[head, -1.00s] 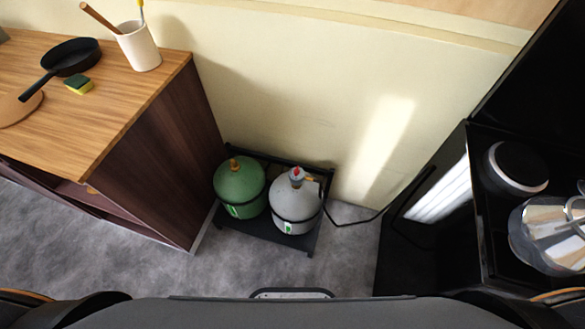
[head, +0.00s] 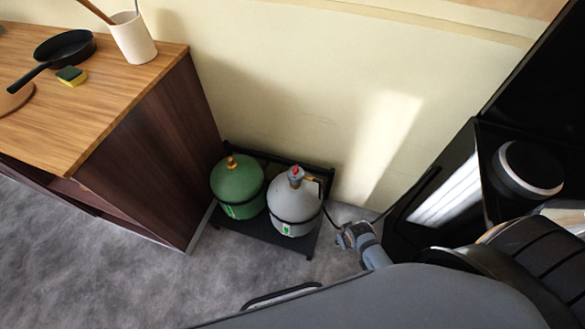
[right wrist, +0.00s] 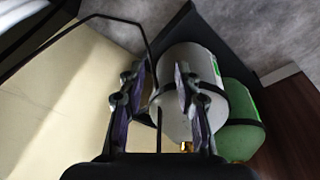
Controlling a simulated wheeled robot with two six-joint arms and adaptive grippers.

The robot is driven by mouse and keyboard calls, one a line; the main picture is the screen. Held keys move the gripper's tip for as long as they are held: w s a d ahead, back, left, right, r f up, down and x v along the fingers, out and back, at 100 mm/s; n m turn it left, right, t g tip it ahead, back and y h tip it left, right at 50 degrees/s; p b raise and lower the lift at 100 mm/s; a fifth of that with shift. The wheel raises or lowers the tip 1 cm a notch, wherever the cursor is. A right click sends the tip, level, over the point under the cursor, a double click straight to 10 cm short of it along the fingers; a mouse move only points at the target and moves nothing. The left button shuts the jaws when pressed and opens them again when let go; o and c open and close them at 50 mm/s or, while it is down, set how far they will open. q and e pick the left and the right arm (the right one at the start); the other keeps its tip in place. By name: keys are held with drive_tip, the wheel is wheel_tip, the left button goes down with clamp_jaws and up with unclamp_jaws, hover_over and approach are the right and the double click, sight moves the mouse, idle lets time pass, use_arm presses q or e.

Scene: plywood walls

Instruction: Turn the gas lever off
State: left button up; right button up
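The grey gas cylinder (head: 292,208) stands on a low black rack, with a small red-topped valve (head: 296,171) on top. The green cylinder (head: 238,187) stands to its left with an orange-brass valve (head: 232,162). My right gripper (head: 347,236) is low, to the right of the grey cylinder and apart from it. In the right wrist view my right gripper (right wrist: 153,90) is open, its fingers spread in front of the grey cylinder (right wrist: 200,65). A brass fitting (right wrist: 187,147) shows below the right finger; the red top is not visible there. My left gripper is out of view.
A black hose (head: 384,212) runs from the grey cylinder to the right. The black rack (head: 268,232) sits against the cream wall. A wooden counter (head: 130,78) stands left, with a pan, sponge and cup. A black cabinet (head: 440,195) stands right. Grey floor in front is clear.

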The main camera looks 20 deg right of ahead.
drive_tip(key=w+a+r+n+b, duration=0.2)
drive_tip(key=w+r, duration=0.3)
drive_tip(key=r, duration=0.7)
drive_tip(key=n+g+b, duration=0.1)
drive_tip(key=n+g, duration=0.1)
drive_tip(key=n, duration=2.4)
approach(296, 168)
drive_tip(key=shift+y, duration=0.4)
drive_tip(key=f+b, duration=0.1)
drive_tip(key=f, duration=0.3)
drive_tip(key=f+b, duration=0.1)
drive_tip(key=f, duration=0.3)
drive_tip(key=shift+w+d+f, duration=0.15)
drive_tip(key=shift+d+f, duration=0.1)
drive_tip(key=shift+f, duration=0.1)
clamp_jaws()
